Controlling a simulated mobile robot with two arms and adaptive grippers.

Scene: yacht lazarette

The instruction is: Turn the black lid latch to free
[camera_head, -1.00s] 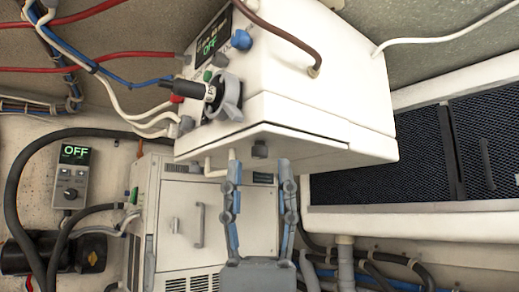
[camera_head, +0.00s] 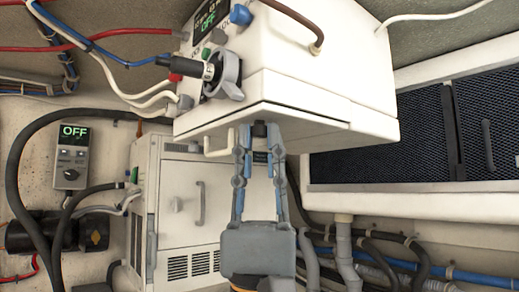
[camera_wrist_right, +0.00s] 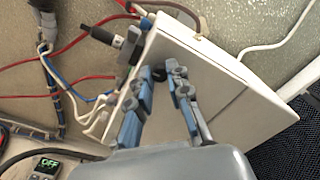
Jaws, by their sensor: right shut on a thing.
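The black lid latch (camera_head: 259,130) is a small dark knob under the front lower edge of the white box (camera_head: 330,85). My right gripper (camera_head: 259,135) reaches up from below, with a fingertip on each side of the latch, and is shut on it. The right wrist view shows the latch (camera_wrist_right: 158,73) as a dark spot between the fingertips, partly hidden by them. I cannot tell which way the latch is turned. My left gripper is not in view.
A grey handle or connector (camera_head: 225,75) with a black plug and several cables sits on the box's left side. A white cabinet (camera_head: 180,210) stands below left. A dark mesh panel (camera_head: 380,150) is at the right. Hoses (camera_head: 375,255) run along the lower right.

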